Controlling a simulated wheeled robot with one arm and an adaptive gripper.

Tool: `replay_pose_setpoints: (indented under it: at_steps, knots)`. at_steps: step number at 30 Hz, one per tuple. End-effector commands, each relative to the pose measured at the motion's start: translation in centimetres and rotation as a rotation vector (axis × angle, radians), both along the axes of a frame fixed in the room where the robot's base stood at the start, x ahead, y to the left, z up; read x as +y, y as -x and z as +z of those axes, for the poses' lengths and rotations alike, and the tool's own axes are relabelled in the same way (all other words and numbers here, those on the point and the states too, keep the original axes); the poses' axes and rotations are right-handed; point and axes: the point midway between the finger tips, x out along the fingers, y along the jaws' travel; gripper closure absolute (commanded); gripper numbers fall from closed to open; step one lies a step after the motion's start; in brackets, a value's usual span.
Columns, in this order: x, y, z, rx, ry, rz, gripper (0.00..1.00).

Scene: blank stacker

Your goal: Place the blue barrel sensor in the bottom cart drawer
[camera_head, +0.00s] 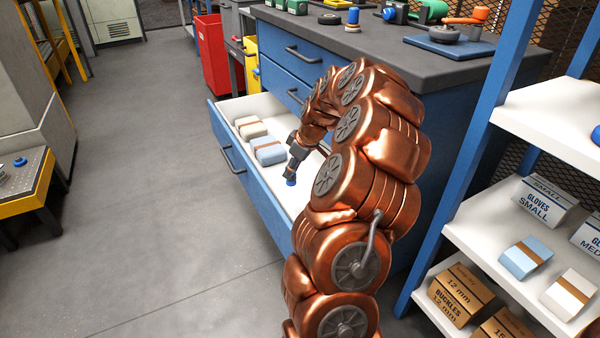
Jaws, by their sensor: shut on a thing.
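My gripper (291,178) points down over the open bottom drawer (238,167) of the blue cart (279,70). It is shut on the blue barrel sensor (291,183), whose blue lower end shows below the fingers. The rest of the sensor is hidden by the gripper. The sensor is over the white drawer floor, to the right of the wrapped packs; I cannot tell whether it touches the floor. My copper arm hides the right part of the drawer.
A blue-and-white pack (268,151) and beige packs (251,128) lie in the drawer's left part. Several parts stand on the dark cart top (390,46). A shelf (490,230) with boxes is at right.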

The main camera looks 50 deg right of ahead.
Motion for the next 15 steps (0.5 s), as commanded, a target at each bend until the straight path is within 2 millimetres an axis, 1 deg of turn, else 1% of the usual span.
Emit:
replay_pose_setpoints:
  at_steps: [1,5,7,12,15]
  knots:
    - [-0.3,0.2,-0.6,-0.001,0.000,0.000,1.00]
    - [-0.6,0.5,-1.3,0.000,-0.001,0.004,1.00]
    - [-0.6,0.5,-2.0,0.002,-0.002,0.005,1.00]
    - [-0.5,0.5,-4.7,0.003,-0.003,0.006,1.00]
    - [-0.5,0.5,-5.8,0.002,-0.003,0.006,1.00]
